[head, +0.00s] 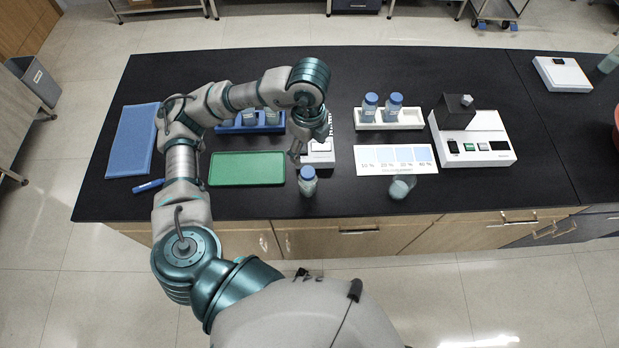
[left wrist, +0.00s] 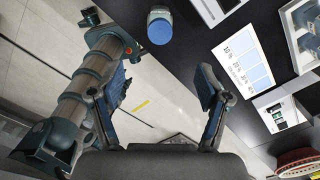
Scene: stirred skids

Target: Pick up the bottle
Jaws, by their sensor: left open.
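A small clear bottle with a blue cap (head: 308,181) stands upright near the front edge of the black bench. In the left wrist view the same bottle (left wrist: 160,27) shows at the top, beyond the fingertips, seen from its blue cap side. My left gripper (head: 300,153) hangs just behind the bottle in the head view, beside the small white device. In the left wrist view my left gripper (left wrist: 163,92) has its two fingers spread wide with nothing between them. The bottle is apart from the fingers. My right gripper is not in view.
A white rack (head: 390,124) with two blue-capped bottles, a blue rack (head: 237,128), a green tray (head: 247,169), a printed card (head: 397,167), a small beaker (head: 402,187) and a white instrument (head: 487,145) stand around. Bare black bench lies between bottle and beaker.

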